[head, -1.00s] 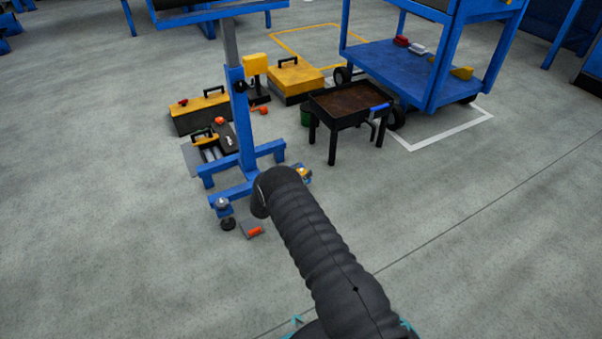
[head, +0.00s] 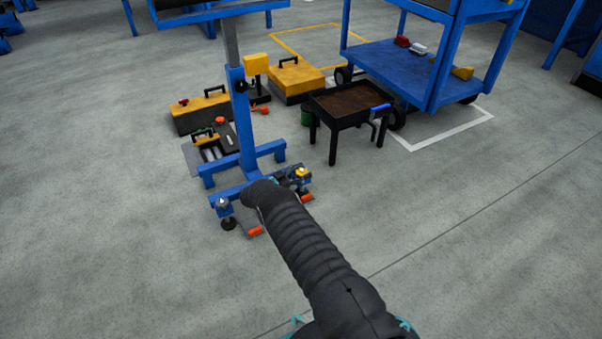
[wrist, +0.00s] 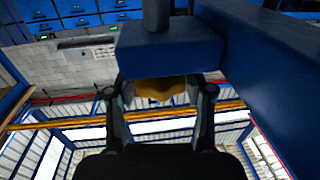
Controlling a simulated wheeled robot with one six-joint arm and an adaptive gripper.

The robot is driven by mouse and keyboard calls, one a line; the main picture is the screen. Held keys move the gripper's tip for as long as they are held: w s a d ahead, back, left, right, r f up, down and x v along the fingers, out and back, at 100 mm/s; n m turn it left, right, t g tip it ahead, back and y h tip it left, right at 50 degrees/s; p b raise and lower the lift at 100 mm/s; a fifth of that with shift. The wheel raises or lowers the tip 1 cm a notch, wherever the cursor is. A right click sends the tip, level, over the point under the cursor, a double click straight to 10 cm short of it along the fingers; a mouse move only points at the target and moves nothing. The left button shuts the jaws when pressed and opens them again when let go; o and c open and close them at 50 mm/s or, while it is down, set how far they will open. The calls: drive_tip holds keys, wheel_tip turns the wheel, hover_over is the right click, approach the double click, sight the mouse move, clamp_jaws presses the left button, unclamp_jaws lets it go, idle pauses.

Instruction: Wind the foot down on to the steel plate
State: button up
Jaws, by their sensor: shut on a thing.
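The blue stand (head: 242,120) stands on the floor in the head view. A yellow-orange knob (head: 302,172) sits at the right end of its front crossbar. My gripper (head: 290,178) is at this knob, partly behind my arm. In the wrist view both fingers of my gripper (wrist: 162,92) are around the yellow knob (wrist: 158,88), against a blue beam end (wrist: 155,50). A plate's orange grip (head: 308,198) shows below the right foot. The foot's contact with the plate cannot be made out. The left foot (head: 228,224) stands beside another orange grip (head: 256,231).
A black tray table (head: 345,103) and a blue cart (head: 400,70) stand to the right. Yellow-black toolboxes (head: 200,110) and other tools lie behind the stand. The floor at the front left and right is clear.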

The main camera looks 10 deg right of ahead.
sight(302, 171)
drive_tip(key=shift+d+r, duration=0.1)
drive_tip(key=o, duration=1.1)
drive_tip(key=shift+d, duration=0.1)
wheel_tip(302, 171, up, 10)
drive_tip(key=shift+f, duration=0.1)
